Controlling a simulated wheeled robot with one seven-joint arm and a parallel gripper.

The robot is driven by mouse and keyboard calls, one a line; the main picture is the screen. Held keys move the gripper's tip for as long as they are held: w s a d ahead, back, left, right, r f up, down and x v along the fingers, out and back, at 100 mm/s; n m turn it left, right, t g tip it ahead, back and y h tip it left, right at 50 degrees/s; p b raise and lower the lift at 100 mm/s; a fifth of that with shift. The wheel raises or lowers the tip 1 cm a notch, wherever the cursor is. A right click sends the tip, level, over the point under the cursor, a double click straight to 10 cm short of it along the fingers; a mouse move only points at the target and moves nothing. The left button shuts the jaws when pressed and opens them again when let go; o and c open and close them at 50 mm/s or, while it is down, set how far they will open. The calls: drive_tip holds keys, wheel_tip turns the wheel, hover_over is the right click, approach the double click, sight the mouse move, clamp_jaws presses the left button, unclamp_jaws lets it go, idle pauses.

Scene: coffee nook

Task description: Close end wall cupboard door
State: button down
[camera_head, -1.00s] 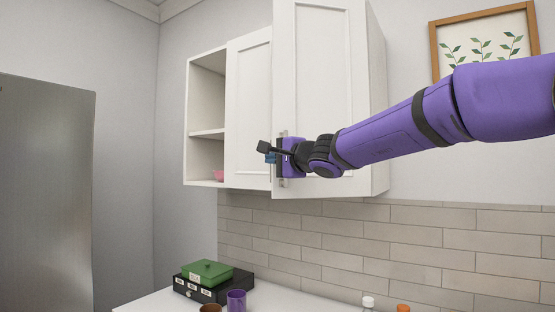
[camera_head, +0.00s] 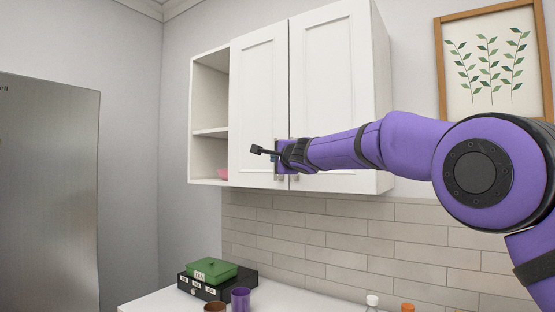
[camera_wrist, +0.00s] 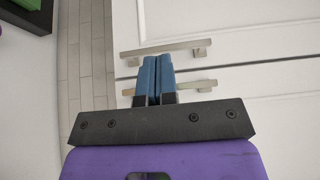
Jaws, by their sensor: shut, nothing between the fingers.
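The white wall cupboard has a left door (camera_head: 258,105) and a right door (camera_head: 332,95). The right door now looks flush, or nearly so, beside the left one. My gripper (camera_head: 275,157) is shut and empty, in front of the seam between the doors near their lower edges. In the wrist view its blue fingertips (camera_wrist: 157,60) lie over the right door's bar handle (camera_wrist: 196,87), hiding its middle, and end near the left door's handle (camera_wrist: 165,48). I cannot tell whether the fingers touch the door. My forearm hides part of the right door's bottom.
Open shelves (camera_head: 209,115) with a pink item (camera_head: 223,174) adjoin the cupboard's left. Below, the counter (camera_head: 150,304) holds a green box (camera_head: 209,271) on a black box (camera_head: 190,287), mugs and bottles. A framed picture (camera_head: 489,70) hangs at right. A steel fridge (camera_head: 50,190) stands left.

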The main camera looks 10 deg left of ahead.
drive_tip(key=w+m+t+h, duration=0.2)
drive_tip(key=w+h, duration=0.1)
drive_tip(key=w, duration=0.4)
drive_tip(key=shift+w+m+h, duration=0.2)
drive_tip(key=shift+m+h, duration=0.1)
drive_tip(key=shift+m, duration=0.1)
drive_tip(key=shift+d, duration=0.1)
idle(0.4)
